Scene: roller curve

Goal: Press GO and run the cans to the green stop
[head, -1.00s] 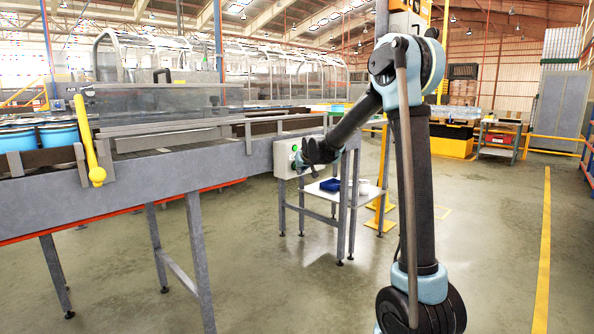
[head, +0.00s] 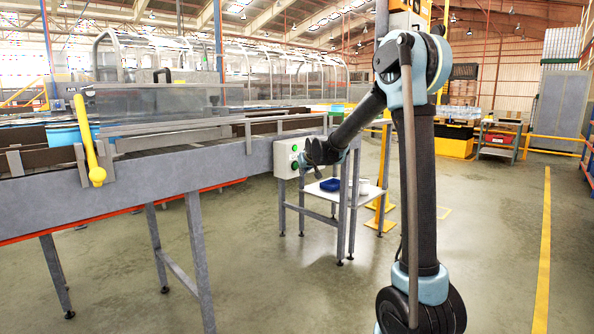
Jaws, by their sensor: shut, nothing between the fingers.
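A pale control box (head: 285,158) is fixed at the right end of the conveyor. A small green button (head: 294,147) shows on its face, with another small mark below it. My gripper (head: 306,160) is shut and empty, just right of the box face. I cannot tell whether it touches the box. Other cans are hard to make out. I cannot pick out a green stop.
The grey conveyor (head: 150,190) runs across the left, with rails and a clear guard (head: 170,103) behind. A small white table (head: 345,188) with a blue tray (head: 330,184) stands below my gripper. The floor at right is open, with a yellow line (head: 543,250).

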